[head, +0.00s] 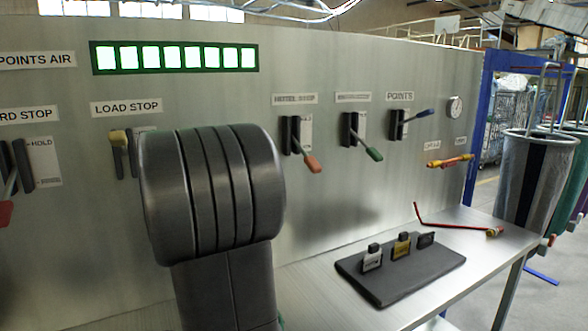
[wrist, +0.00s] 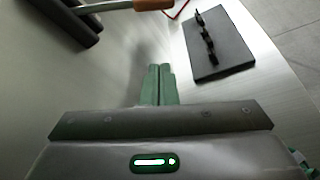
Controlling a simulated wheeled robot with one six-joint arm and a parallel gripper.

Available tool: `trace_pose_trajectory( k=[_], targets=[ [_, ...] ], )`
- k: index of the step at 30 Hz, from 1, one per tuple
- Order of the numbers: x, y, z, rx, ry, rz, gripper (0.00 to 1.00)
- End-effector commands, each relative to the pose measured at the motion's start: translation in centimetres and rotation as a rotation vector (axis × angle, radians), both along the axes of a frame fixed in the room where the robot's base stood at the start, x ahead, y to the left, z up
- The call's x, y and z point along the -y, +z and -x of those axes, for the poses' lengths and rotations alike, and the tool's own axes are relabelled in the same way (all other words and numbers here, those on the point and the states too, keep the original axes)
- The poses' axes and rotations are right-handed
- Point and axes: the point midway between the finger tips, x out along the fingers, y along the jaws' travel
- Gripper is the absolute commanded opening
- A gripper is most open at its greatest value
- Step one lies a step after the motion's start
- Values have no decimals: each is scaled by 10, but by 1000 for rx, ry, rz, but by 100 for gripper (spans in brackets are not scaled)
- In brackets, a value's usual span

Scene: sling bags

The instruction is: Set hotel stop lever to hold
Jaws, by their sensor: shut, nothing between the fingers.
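The hotel stop lever has a dark slotted housing (head: 291,135) on the grey panel, under a label (head: 295,99) that reads roughly HOTEL STOP. Its orange-red handle (head: 313,163) slants down and outward to the right. In the wrist view an orange-brown handle (wrist: 152,4), apparently this lever's, shows at the top edge on a metal rod, with dark bars at upper left. My gripper (wrist: 160,68) has its green fingers together and empty, apart from the handle. In the head view my dark arm hides the gripper.
A green-handled lever (head: 374,153) and the blue-handled POINTS lever (head: 424,113) stand to the right. A dark pad (head: 382,290) with several small tagged pieces lies on the metal bench, near a red bent rod (head: 450,227). My arm covers part of the LOAD STOP lever (head: 118,140).

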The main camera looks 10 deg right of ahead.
Motion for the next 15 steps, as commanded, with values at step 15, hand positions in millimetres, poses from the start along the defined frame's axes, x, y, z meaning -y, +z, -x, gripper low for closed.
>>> trace_pose_trajectory(
  k=[15],
  targets=[
    [14,-5,-7,-1,-4,0,0]
  ],
)
